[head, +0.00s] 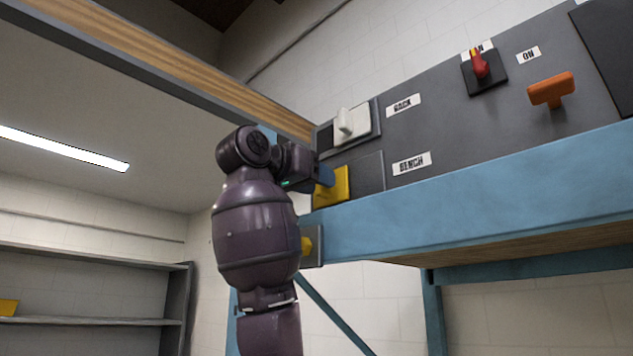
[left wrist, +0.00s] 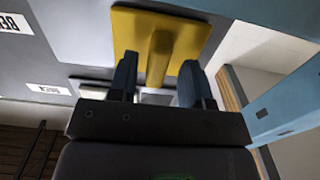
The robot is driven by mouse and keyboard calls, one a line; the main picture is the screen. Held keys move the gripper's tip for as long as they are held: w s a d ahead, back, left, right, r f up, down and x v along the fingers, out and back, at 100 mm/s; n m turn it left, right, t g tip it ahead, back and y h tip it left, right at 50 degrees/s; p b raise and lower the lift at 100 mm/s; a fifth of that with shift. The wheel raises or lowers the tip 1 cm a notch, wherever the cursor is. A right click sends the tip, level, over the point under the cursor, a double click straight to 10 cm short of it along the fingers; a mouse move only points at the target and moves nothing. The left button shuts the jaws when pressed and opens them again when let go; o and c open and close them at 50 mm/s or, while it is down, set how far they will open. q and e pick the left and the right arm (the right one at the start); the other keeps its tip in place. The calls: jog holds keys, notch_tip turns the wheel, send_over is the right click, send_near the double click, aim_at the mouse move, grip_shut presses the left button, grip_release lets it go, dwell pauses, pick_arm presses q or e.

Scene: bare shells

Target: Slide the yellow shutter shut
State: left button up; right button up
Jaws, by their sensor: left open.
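The yellow shutter (head: 338,190) is a flat plate low on the left of the grey panel, beside a bare dark grey square marked BENCH. In the left wrist view the yellow shutter (left wrist: 127,30) has a raised yellow handle (left wrist: 160,52) standing out from its middle. My left gripper (head: 326,176) is at the shutter and hides part of it in the head view. In the left wrist view my open left gripper (left wrist: 158,70) has one finger on each side of the handle. I cannot tell whether either finger touches it. My right gripper is not in view.
A white shutter (head: 362,123) marked BACK sits just above. A red switch (head: 479,64) and an orange handle (head: 551,90) are further right on the grey panel (head: 450,125). A blue beam (head: 480,192) runs below the panel. Grey shelves (head: 90,257) stand at left.

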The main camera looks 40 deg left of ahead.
pick_arm(q)
jog(key=s+a+b, duration=0.1)
jog(key=s+b, duration=0.1)
jog(key=s, duration=0.8)
jog(key=shift+s+b, duration=0.25)
jog(key=shift+b, duration=0.05)
